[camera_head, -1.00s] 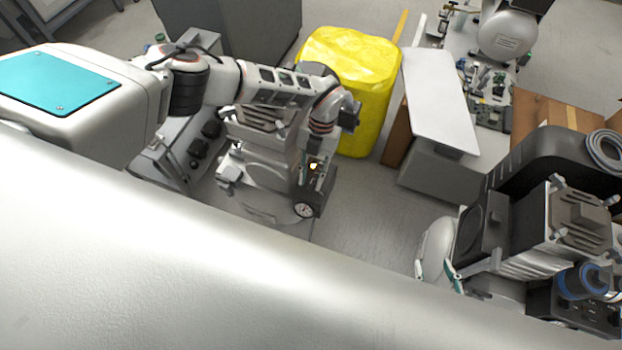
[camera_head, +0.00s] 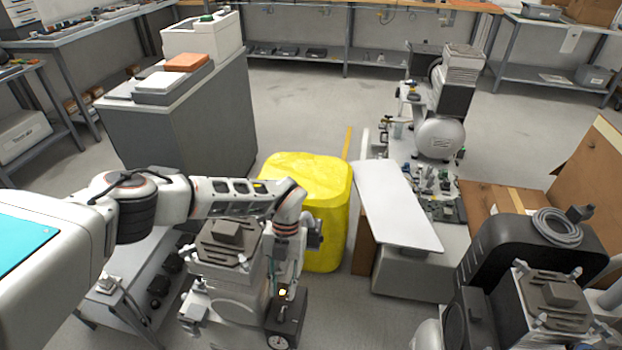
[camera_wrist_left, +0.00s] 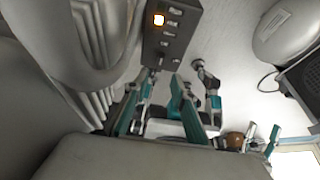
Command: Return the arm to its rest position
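My left arm (camera_head: 215,198) comes in from the left, bends at the wrist, and points down beside the near-left compressor (camera_head: 232,245). My left gripper (camera_head: 281,285) is close to the compressor's dark control box (camera_head: 289,318), which has a lit orange switch and a gauge. In the left wrist view the gripper's teal fingers (camera_wrist_left: 165,82) point toward the same box (camera_wrist_left: 172,35); whether they touch it is unclear. How far they are apart is hard to tell, and no held object shows. Teal-and-silver pieces (camera_wrist_left: 270,141) at right may belong to my right gripper.
A yellow bin (camera_head: 332,205) stands just behind the left wrist. A white panel (camera_head: 395,205) lies right of it. A black-cased compressor (camera_head: 500,250) fills the lower right. A grey cabinet (camera_head: 185,140) stands behind my arm. Open floor (camera_head: 300,105) lies farther back.

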